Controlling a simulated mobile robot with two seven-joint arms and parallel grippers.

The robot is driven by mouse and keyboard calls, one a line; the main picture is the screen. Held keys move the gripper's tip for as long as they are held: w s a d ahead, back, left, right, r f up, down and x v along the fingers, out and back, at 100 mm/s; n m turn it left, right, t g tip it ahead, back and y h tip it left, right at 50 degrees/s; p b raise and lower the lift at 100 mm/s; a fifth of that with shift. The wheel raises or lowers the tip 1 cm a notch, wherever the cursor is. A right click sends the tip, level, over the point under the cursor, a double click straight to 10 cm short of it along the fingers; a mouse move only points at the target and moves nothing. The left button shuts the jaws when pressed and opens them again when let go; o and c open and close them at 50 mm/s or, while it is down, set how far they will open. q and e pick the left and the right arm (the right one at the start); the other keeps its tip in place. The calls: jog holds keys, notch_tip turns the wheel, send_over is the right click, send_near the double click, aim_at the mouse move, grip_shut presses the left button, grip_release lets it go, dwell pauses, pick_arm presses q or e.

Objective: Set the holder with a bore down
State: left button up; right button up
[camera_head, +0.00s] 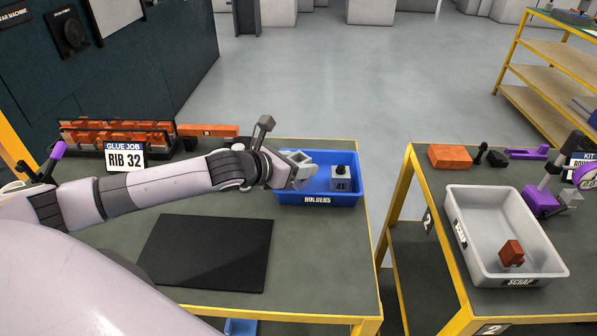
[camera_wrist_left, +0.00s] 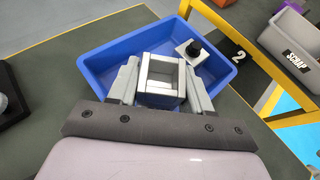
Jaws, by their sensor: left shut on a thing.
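My left gripper (camera_head: 297,172) is shut on a grey, square holder with a bore (camera_wrist_left: 162,79). In the left wrist view the holder sits between the two fingers (camera_wrist_left: 162,92), its square opening facing the camera. The gripper and holder are at the left part of the blue bin marked HOLDERS (camera_head: 318,198), over or inside it. I cannot tell whether the holder touches the bin floor. My right gripper is not in view.
A black mat (camera_head: 207,252) lies on the table in front of my left arm. A grey scrap bin (camera_head: 480,238) is on the right table, across a gap.

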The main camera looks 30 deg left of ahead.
pick_arm(q)
jog(key=shift+f, duration=1.15)
jog(key=shift+f, duration=0.1)
jog(key=o, duration=1.3)
jog(key=shift+c, duration=0.2)
jog(key=b+v, duration=0.1)
jog(key=v, duration=1.1)
